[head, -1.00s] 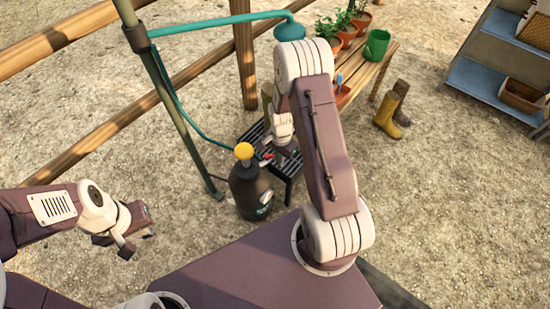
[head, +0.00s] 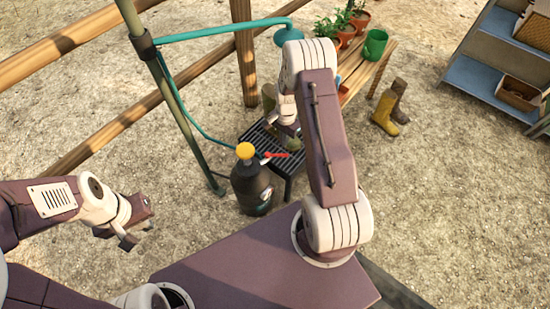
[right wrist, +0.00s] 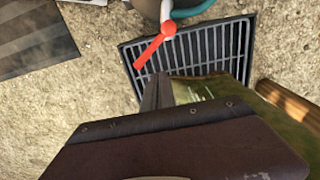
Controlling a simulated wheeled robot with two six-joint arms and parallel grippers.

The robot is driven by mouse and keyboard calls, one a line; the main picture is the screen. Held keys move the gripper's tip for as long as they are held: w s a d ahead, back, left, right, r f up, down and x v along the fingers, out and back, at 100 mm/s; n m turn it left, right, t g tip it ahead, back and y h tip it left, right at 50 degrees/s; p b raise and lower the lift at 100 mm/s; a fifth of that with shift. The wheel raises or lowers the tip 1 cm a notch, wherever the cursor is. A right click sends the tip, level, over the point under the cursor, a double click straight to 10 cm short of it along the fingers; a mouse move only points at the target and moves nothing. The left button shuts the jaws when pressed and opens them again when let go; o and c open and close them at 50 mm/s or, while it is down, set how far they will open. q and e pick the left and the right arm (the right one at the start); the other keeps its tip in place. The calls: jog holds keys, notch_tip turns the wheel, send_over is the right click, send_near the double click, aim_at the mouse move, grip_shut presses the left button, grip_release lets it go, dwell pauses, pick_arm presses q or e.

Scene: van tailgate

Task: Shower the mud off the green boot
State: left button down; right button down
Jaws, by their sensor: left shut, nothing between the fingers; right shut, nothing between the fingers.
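The green boot stands on the black slatted grate (head: 255,137). In the head view an olive part of the boot (head: 268,97) shows left of my right arm, which hides much of it; in the right wrist view its surface (right wrist: 213,90) shows behind my fingers, with brownish patches. The teal shower head (head: 287,35) hangs from a pipe above; I see no water. A red lever (head: 277,155) sits by the yellow-topped dark tank (head: 252,185) and shows in the right wrist view (right wrist: 155,45). My right gripper (right wrist: 155,92) is shut and empty beside the lever. My left gripper (head: 128,238) is shut and empty, far left.
A green post (head: 175,100) carries the pipe and hose at left, before a wooden fence (head: 95,140). A wooden bench (head: 372,70) holds pots and a green watering can (head: 375,44). Yellow and brown boots (head: 387,110) stand on the gravel. A shelf (head: 490,75) is at right.

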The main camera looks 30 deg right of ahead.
jog(key=shift+f+b, duration=1.3)
jog(key=shift+f, duration=1.1)
jog(key=shift+r, duration=0.1)
